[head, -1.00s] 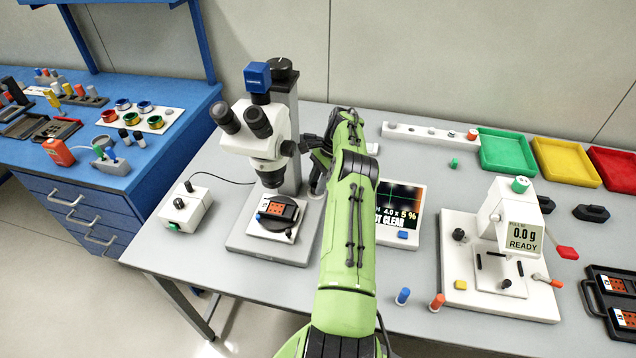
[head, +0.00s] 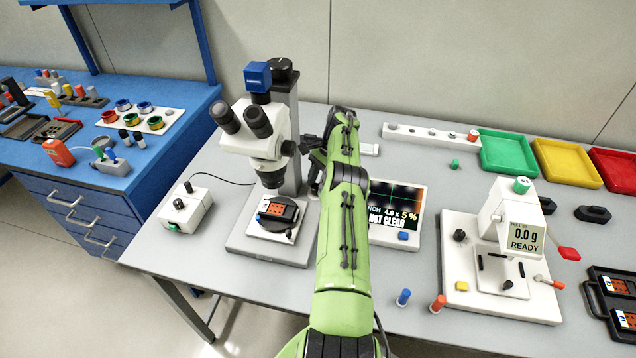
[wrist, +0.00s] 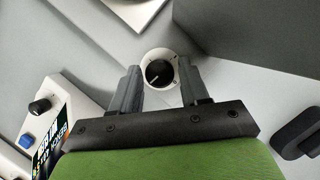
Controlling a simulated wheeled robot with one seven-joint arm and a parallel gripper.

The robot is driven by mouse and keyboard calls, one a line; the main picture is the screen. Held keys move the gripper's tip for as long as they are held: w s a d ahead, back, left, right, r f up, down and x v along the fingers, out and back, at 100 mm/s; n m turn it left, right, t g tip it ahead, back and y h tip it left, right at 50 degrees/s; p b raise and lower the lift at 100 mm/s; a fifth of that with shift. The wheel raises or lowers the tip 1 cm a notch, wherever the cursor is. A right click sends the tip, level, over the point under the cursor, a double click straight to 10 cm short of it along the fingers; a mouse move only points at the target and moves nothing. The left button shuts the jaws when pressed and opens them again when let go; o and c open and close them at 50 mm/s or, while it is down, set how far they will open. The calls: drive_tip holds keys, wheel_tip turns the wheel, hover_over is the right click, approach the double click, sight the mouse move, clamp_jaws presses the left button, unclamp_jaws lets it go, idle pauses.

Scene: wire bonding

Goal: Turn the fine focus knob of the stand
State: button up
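The stand (head: 287,105) is a dark grey column on a light base, carrying a white microscope (head: 262,140). In the wrist view, a round knob (wrist: 159,70) with a white rim and a black centre with a pale pointer line lies between my fingertips; I take it for the fine focus knob. My gripper (wrist: 158,75) is open, with one grey finger on each side of it. The fingers look very close to the rim; contact cannot be told. In the head view my gripper (head: 318,160) is just right of the column, partly hidden by my arm, and this knob cannot be made out.
A screen (head: 397,212) right of my arm reads "NOT CLEAR" and "5 %", partly covered by my arm. A dark part (head: 270,212) with orange pads sits on the stage under the microscope. A small control box (head: 186,210) stands at left; a pull tester (head: 500,230) stands at right.

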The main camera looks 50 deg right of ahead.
drive_tip(key=shift+o, duration=0.9)
wheel_tip(320, 180, up, 10)
drive_tip(key=p, duration=0.6)
